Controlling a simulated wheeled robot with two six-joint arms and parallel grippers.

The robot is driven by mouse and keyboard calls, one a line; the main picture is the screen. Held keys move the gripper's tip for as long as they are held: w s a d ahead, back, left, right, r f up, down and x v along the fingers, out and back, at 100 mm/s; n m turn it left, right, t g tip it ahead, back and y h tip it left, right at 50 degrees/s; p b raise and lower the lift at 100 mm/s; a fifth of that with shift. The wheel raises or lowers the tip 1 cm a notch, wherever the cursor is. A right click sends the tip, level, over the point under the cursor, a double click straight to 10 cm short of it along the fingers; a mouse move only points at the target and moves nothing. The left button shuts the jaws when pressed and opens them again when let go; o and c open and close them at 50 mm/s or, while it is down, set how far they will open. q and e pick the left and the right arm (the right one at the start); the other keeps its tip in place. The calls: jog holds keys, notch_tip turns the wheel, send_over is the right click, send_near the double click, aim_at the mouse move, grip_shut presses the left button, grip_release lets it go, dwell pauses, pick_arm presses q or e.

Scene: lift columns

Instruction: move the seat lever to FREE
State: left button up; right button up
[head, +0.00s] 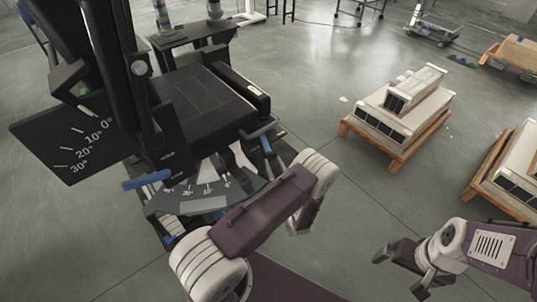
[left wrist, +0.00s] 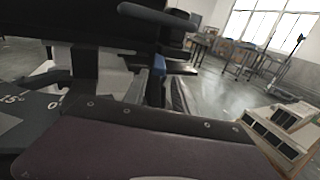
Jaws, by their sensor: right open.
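The black padded seat (head: 205,105) is at the upper left in the head view. A blue-gripped lever (head: 266,143) stands at its right side, and another blue bar (head: 147,181) is below it at the left. I cannot tell which is the seat lever, and no FREE marking is legible. A blue part (left wrist: 158,66) also shows in the left wrist view. My left arm crosses in front of the seat's lower right. I cannot make out its fingers in either view. My right gripper (head: 402,272) is open and empty at the lower right, well away from the seat.
A dark angle plate (head: 72,147) sticks out left, and a lower scale plate (head: 205,194) lies under the seat. White crates on a wooden pallet (head: 398,118) stand right of centre; another pallet (head: 510,170) is at the right edge. The floor between is clear.

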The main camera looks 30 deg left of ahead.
aim_at(269, 153)
pick_arm(q)
jog(key=x, duration=0.6)
jog(key=shift+w+a+f+b, duration=0.1)
jog(key=shift+w+a+b, duration=0.15)
jog(key=shift+a+b, duration=0.1)
jog(key=shift+c, duration=0.3)
grip_shut()
dwell(0.7)
